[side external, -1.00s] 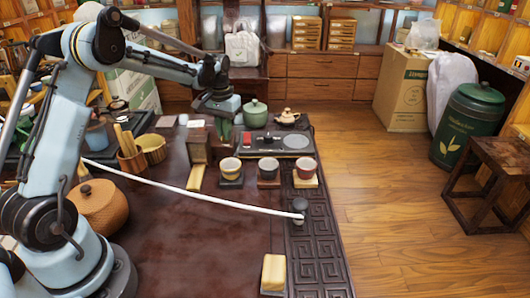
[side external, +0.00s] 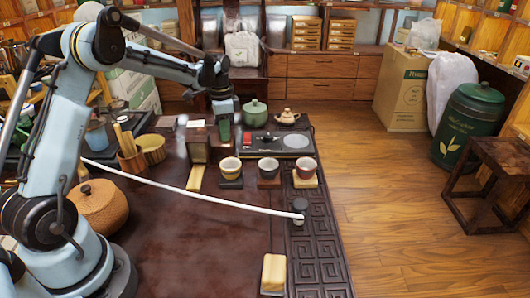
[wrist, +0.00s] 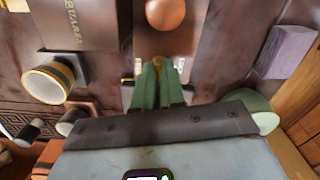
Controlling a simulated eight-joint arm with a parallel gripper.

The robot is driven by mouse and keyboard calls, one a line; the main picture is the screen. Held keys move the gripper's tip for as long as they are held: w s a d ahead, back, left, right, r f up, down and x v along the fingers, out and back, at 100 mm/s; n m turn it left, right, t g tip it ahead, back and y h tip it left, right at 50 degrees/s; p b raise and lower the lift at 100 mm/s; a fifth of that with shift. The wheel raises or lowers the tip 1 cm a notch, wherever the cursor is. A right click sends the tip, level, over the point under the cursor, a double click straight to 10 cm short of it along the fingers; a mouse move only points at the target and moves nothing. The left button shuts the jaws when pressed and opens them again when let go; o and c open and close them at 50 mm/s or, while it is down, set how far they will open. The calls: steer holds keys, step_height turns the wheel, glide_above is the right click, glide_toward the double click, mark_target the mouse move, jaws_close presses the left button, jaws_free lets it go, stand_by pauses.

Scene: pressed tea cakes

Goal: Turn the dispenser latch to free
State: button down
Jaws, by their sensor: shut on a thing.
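The dispenser (side external: 198,148) is an upright brown box left of the tea cups in the side view. In the wrist view its lettered brown side (wrist: 75,22) fills the upper left. My gripper (side external: 225,132) is beside it, on its right. In the wrist view the green fingers of my gripper (wrist: 158,66) are close together, over a brown panel (wrist: 148,45) with a round copper-coloured knob (wrist: 165,14) beyond the tips. The fingers are shut on a small part, apparently the latch, which they mostly hide. I cannot tell the latch's angle.
Several cups stand close by; the pale cup (side external: 230,165) is nearest. A black tray (side external: 262,145) and a green lidded pot (side external: 255,113) are right of the gripper. A white cable (side external: 200,197) crosses the table. The front middle of the table is clear.

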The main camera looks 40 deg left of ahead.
steer(key=shift+m, duration=1.2)
steer(key=c, duration=1.2)
jaws_free()
step_height(320, 180, up, 12)
steer(key=shift+r, duration=0.1)
